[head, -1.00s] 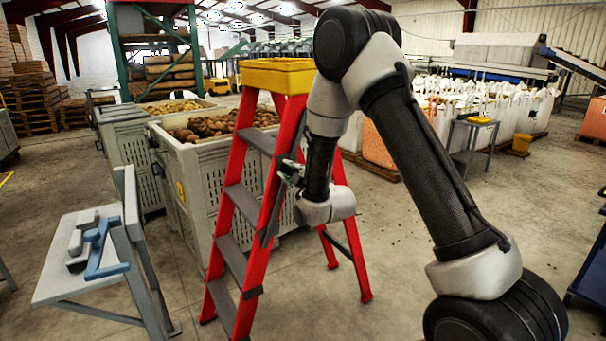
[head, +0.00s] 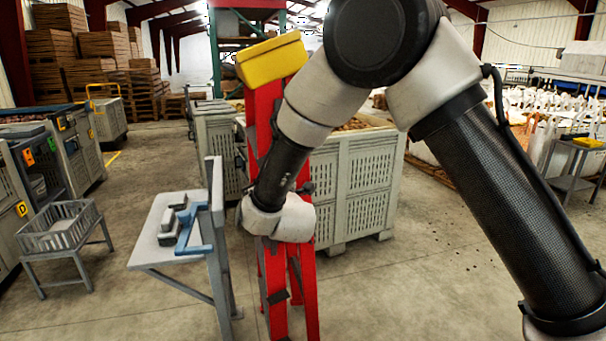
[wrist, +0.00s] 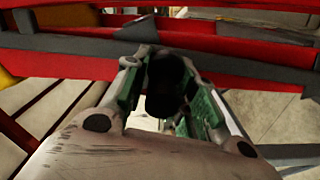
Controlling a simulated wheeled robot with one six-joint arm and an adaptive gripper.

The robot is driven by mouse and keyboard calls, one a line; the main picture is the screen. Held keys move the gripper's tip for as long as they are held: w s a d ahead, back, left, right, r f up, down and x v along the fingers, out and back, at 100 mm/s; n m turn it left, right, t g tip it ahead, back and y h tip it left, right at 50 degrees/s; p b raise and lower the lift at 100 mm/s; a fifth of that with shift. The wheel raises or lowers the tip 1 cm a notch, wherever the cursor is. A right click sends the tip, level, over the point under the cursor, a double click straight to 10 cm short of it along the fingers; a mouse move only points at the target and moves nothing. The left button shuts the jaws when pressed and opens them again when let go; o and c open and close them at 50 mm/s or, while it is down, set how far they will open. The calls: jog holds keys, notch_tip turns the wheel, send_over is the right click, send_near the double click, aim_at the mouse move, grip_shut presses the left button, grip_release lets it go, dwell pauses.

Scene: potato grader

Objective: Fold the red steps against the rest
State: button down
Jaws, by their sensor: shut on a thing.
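The red steps (head: 309,298) stand upright in the middle of the head view, with a yellow top (head: 271,59) that is tilted. Their front and rear legs are close together, nearly folded. My wrist covers the middle of the steps and hides my fingertips in the head view. Red rails (wrist: 60,66) run across that view. I cannot tell which thing is the rest.
A grey bench (head: 150,238) with grey and blue pieces on it stands close left of the steps. A slatted potato crate (head: 362,190) stands behind and to the right. A grey basket stand (head: 65,235) is farther left. Open floor lies at the front right.

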jog(key=s+a+n, duration=0.1)
jog(key=s+a, duration=0.3)
jog(key=a, duration=0.7)
jog(key=shift+a+f, duration=0.2)
jog(key=shift+f, duration=0.25)
jog(key=shift+s+a, duration=0.1)
jog(key=c, duration=1.3)
grip_release()
jog(key=shift+s+a, duration=0.1)
jog(key=shift+a, duration=0.1)
jog(key=shift+d, duration=0.1)
jog(key=v, duration=1.2)
jog(key=shift+r, duration=0.15)
